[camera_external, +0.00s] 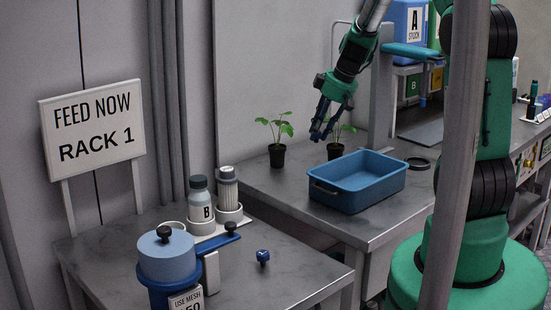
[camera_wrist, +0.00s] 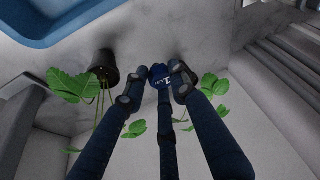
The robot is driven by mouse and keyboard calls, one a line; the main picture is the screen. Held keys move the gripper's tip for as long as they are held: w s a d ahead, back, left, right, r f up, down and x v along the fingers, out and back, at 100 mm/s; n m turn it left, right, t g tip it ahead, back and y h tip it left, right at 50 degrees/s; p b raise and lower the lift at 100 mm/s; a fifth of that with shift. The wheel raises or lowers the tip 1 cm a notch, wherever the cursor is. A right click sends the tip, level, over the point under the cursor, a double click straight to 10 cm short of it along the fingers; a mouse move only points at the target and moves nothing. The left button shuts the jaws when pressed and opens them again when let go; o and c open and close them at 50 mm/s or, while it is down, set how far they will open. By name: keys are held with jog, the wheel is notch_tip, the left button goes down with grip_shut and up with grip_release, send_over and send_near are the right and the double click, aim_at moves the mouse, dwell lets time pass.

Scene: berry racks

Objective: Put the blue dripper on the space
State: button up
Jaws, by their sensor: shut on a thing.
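My gripper (camera_external: 321,130) points down above the back table, near the two potted seedlings. In the wrist view its fingers (camera_wrist: 158,90) close around a small blue dripper (camera_wrist: 160,75) with white lettering that looks like "1 L/H". In the external view the dripper cannot be made out between the fingers. The left seedling's pot (camera_external: 277,155) stands clear. The right seedling's pot (camera_external: 335,151) is just below and right of my gripper. In the wrist view one black pot (camera_wrist: 103,66) shows; the other is hidden behind the gripper. The space itself cannot be clearly identified.
A blue bin (camera_external: 357,190) stands in front of the seedlings. A dark ring (camera_external: 418,163) lies right of it. The front table holds a small blue piece (camera_external: 263,256), a lidded blue canister (camera_external: 166,258), and a bottle marked B (camera_external: 200,203). A "RACK 1" sign (camera_external: 95,125) stands left.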

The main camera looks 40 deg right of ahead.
jog(key=s+a+n+g+y, duration=0.15)
jog(key=s+a+n, duration=0.35)
jog(key=s+a, duration=0.65)
jog(key=s+a+n+g+y, duration=0.15)
jog(key=s+a+n, duration=0.45)
jog(key=s, duration=1)
jog(key=s+a+n+g, duration=0.2)
jog(key=s+a+n, duration=0.2)
jog(key=s+a, duration=0.85)
notch_tip(320, 180, down, 11)
jog(key=d, duration=0.1)
jog(key=shift+s+d+b, duration=0.3)
jog(key=shift+s+d, duration=0.05)
jog(key=shift+s, duration=0.1)
jog(key=shift+w, duration=0.1)
jog(key=w, duration=0.5)
jog(key=w+a+f+b, duration=0.1)
jog(key=w, duration=0.4)
jog(key=w+a, duration=0.1)
jog(key=w, duration=0.4)
jog(key=shift+w+a+f, duration=0.1)
jog(key=shift+w+f, duration=0.2)
jog(key=shift+f+y+b, duration=0.3)
jog(key=shift+f+b, duration=0.45)
jog(key=shift+f, duration=1)
